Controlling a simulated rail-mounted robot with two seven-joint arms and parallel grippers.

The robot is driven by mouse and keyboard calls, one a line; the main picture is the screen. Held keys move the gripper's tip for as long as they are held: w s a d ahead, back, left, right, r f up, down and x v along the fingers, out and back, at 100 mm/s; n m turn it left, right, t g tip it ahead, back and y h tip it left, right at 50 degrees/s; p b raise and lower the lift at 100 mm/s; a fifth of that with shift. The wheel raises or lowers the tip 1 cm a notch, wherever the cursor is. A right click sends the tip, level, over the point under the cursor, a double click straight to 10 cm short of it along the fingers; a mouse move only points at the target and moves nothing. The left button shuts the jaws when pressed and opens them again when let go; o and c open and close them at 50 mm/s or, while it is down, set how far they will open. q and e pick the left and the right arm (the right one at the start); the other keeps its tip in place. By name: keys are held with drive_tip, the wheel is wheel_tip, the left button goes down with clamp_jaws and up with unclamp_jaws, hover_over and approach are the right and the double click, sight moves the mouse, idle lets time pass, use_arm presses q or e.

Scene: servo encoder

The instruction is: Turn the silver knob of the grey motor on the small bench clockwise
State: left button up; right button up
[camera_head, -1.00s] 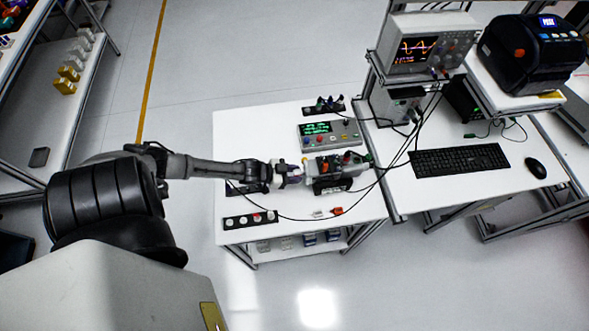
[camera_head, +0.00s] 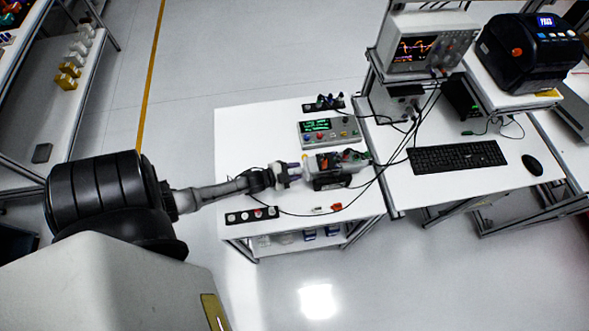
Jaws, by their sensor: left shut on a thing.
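The grey motor (camera_head: 338,164), with a black base, sits on the small white bench (camera_head: 245,135). My left arm reaches in from the left, and my left gripper (camera_head: 294,171) is at the motor's left end. It is shut on what appears to be the silver knob, which its fingers hide. The knob's turn angle cannot be told. My right gripper is out of view.
A control box with a green display (camera_head: 329,131) stands just behind the motor. A black strip with round buttons (camera_head: 251,216) lies at the bench's front left. Cables cross the bench. A keyboard (camera_head: 457,157) lies on the desk to the right.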

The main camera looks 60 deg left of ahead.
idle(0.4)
use_arm(q)
drive_tip(key=o, duration=0.9)
drive_tip(key=v, duration=0.6)
drive_tip(key=b+v, duration=0.1)
drive_tip(key=v, duration=0.5)
drive_tip(key=shift+d+f, duration=0.1)
drive_tip(key=shift+d, duration=0.1)
